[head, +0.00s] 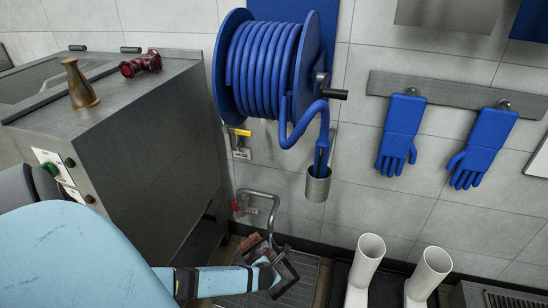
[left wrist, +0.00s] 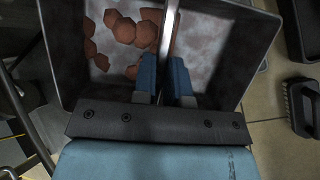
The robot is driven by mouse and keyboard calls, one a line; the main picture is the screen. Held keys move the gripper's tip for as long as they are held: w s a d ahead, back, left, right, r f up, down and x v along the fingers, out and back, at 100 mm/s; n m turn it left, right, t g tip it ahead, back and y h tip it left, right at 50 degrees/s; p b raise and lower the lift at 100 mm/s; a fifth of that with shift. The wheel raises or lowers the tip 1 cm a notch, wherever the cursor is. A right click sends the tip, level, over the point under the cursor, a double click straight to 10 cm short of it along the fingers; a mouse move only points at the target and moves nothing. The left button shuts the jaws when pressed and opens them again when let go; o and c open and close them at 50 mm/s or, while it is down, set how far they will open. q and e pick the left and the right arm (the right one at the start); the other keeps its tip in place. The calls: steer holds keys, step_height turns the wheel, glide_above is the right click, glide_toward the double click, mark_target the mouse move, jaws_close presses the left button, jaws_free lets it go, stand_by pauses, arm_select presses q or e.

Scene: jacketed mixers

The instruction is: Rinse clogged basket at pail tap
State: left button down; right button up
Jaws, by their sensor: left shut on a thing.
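A dark, square-walled basket (head: 287,277) with reddish-brown lumps in it (head: 256,248) is low in front of the wall in the head view. In the left wrist view the lumps (left wrist: 118,30) lie on its pale, stained bottom, inside dark walls. My left gripper (head: 268,272) reaches in from the left and is shut on a thin grey bar of the basket (left wrist: 170,30), between its blue fingers. The tap has a red handle (head: 235,206) and a bent grey pipe (head: 273,212) that comes down close to the basket. I see no clear water stream. My right gripper is out of view.
A steel cabinet (head: 140,130) stands on the left. A blue hose reel (head: 262,70) and blue gloves (head: 402,135) hang on the wall. White boots (head: 368,262) stand right of the basket. A brush (left wrist: 300,105) lies on the floor in the wrist view.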

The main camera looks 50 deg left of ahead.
arm_select(q)
steer(key=shift+w+a+f+b, duration=0.15)
steer(key=shift+a+b, duration=0.15)
steer(key=shift+a, duration=0.15)
steer(key=shift+w+a+f+b, duration=0.15)
steer(key=shift+a+b, duration=0.1)
steer(key=shift+a, duration=0.2)
steer(key=shift+w+a, duration=0.2)
steer(key=shift+a, duration=0.6)
steer(key=shift+w+a+f, duration=0.15)
steer(key=shift+w+a, duration=0.05)
steer(key=shift+a, duration=0.55)
steer(key=shift+w+a+f, duration=0.15)
steer(key=shift+w+a, duration=0.05)
steer(key=shift+a, duration=0.55)
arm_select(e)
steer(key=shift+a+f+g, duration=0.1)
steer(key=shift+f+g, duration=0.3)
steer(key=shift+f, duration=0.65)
